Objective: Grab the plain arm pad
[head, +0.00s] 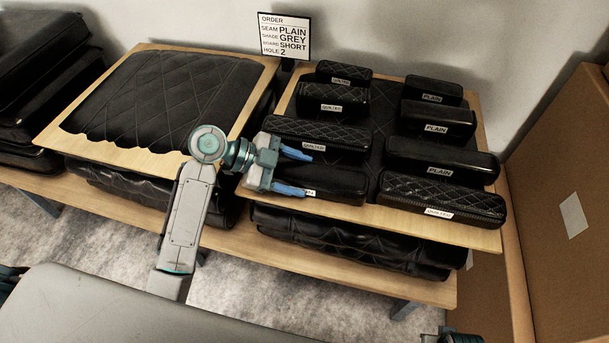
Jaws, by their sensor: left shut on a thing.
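My left gripper (292,172) is at the left end of the front-left arm pad (335,184), with its blue fingers on either side of that end. It is shut on this pad, which looks smooth and black; its label is mostly covered by the lower finger. The pad is level, and I cannot tell whether it touches the board. Three more smooth pads labelled PLAIN stand in the right column: back (433,90), middle (438,118) and lower (440,158).
Quilted pads stand at the left (320,132) and front right (440,195) of the wooden board (475,232). An order sign (284,35) reads PLAIN, GREY, SHORT, 2. A quilted cushion (165,95) lies to the left. A cardboard box (560,190) stands at the right.

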